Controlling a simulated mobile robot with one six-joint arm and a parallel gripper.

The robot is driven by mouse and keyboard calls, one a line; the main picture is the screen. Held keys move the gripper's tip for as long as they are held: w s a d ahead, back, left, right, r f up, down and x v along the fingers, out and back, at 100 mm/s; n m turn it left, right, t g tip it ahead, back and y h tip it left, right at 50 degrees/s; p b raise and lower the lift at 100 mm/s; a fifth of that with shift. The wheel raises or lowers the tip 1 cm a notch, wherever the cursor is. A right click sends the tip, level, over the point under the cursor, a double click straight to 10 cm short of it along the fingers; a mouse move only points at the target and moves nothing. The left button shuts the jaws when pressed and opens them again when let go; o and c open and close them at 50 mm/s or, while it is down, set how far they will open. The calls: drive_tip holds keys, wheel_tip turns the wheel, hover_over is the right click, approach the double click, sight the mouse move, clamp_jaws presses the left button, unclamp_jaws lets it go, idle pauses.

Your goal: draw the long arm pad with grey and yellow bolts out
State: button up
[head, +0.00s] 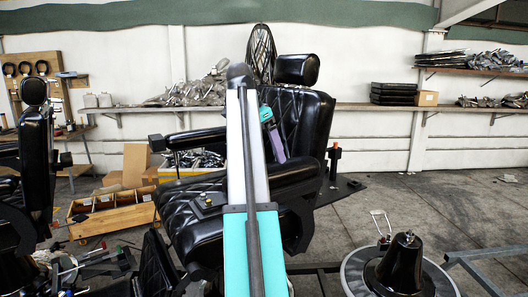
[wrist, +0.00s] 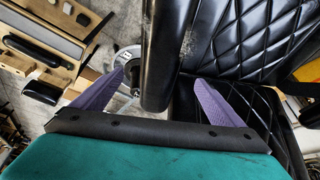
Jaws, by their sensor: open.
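The black barber chair (head: 185,225) stands in the middle of the head view, with a quilted seat and back. One long black arm pad (head: 190,137) shows on its far left side. Another padded arm (head: 300,170) is on its right, partly hidden by my arm. My gripper (head: 272,140) shows its purple fingers in front of the chair back. In the wrist view my gripper (wrist: 163,82) is open, with a long black pad (wrist: 160,50) between its fingers, apart from the right one. I cannot tell which bolts belong to this pad.
A wooden tool box (head: 110,215) sits on the floor at left, near another black chair (head: 35,160). A round-based black stand (head: 400,262) is at front right. Cluttered shelves line the wall. Open floor lies at right.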

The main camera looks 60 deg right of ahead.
sight(279, 174)
drive_tip(key=p+x, duration=0.1)
drive_tip(key=x, duration=1)
drive_tip(key=shift+d+f, duration=0.15)
drive_tip(key=c, duration=1.7)
drive_tip(key=o, duration=1.1)
drive_tip(key=c, duration=1)
drive_tip(key=shift+r, duration=0.25)
